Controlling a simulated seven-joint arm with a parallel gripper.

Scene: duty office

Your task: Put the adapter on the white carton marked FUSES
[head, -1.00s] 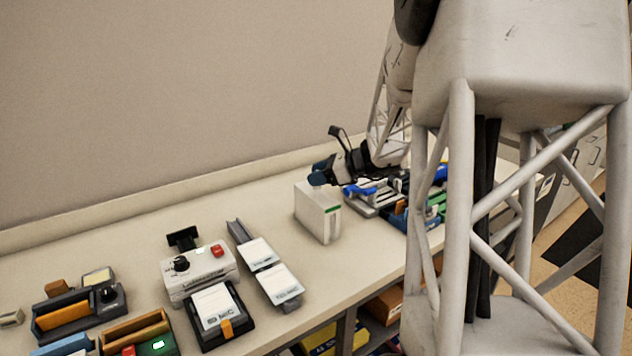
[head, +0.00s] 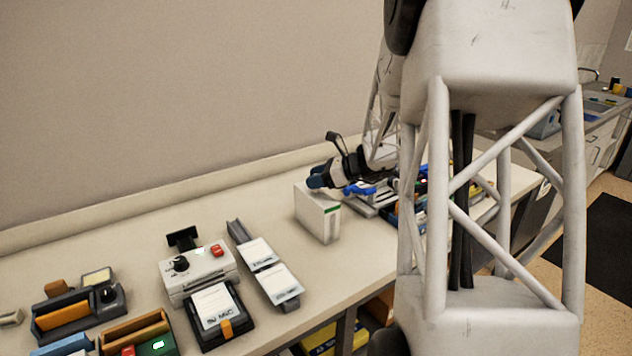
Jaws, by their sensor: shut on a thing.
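A white carton (head: 317,218) with a green stripe stands upright in the middle of the bench. No FUSES lettering is legible on it from here. My gripper (head: 317,181) reaches in from the right, with its dark blue tip over the carton's top. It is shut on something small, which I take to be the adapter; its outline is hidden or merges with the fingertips. I cannot tell whether the held thing touches the carton.
A tray with blue and grey items (head: 372,198) lies right of the carton, partly behind my arm. To the left are a rail with white cards (head: 266,268), a white device with a red button (head: 198,270) and several organizers. Bare bench lies around the carton's left.

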